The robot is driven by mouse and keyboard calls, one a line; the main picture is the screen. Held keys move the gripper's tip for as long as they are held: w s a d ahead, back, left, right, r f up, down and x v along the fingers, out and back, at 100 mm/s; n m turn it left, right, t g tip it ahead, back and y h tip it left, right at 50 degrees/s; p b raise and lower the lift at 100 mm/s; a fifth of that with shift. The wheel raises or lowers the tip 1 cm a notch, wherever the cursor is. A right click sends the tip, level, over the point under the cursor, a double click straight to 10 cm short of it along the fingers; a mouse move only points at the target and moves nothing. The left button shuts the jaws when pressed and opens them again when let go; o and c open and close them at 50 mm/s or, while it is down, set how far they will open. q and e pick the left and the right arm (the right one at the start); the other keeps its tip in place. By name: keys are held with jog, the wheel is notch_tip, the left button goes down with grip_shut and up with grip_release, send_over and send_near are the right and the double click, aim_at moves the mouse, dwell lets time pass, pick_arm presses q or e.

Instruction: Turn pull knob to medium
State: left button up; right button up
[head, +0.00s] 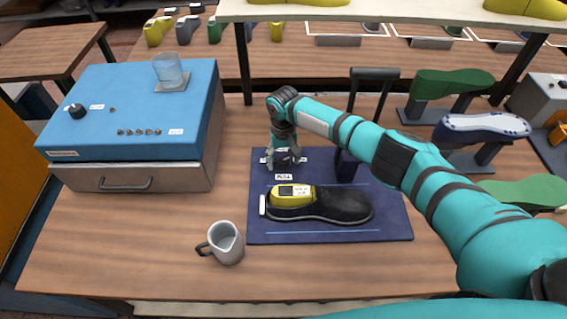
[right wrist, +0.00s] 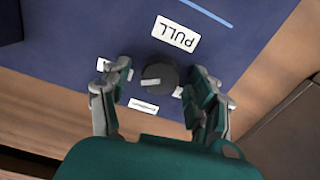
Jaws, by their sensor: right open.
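The pull knob (right wrist: 160,78) is a round dark knob with a pale pointer line, which points left in the right wrist view. The white PULL label (right wrist: 175,34) lies above it there, and the label also shows in the head view (head: 283,177). Small white labels (right wrist: 143,105) sit around the knob; their text is too small to read. My right gripper (right wrist: 158,85) is open, with one finger on each side of the knob and visible gaps. In the head view my right gripper (head: 284,163) hides the knob. My left gripper is not in view.
The blue mat (head: 330,236) holds a black shoe (head: 345,207) with a yellow last (head: 290,196). A grey mug (head: 226,243) stands in front. A blue box (head: 140,100) with a glass (head: 170,68) is at left. Green lasts (head: 452,83) stand at right.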

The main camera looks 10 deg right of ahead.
jog(key=c, duration=1.2)
jog(key=shift+o, duration=0.2)
jog(key=shift+f+n, duration=0.1)
jog(key=shift+n, duration=0.3)
jog(key=n, duration=0.4)
jog(key=shift+n, duration=0.4)
jog(key=n, duration=0.6)
jog(key=shift+b, duration=0.35)
jog(key=shift+n, duration=0.3)
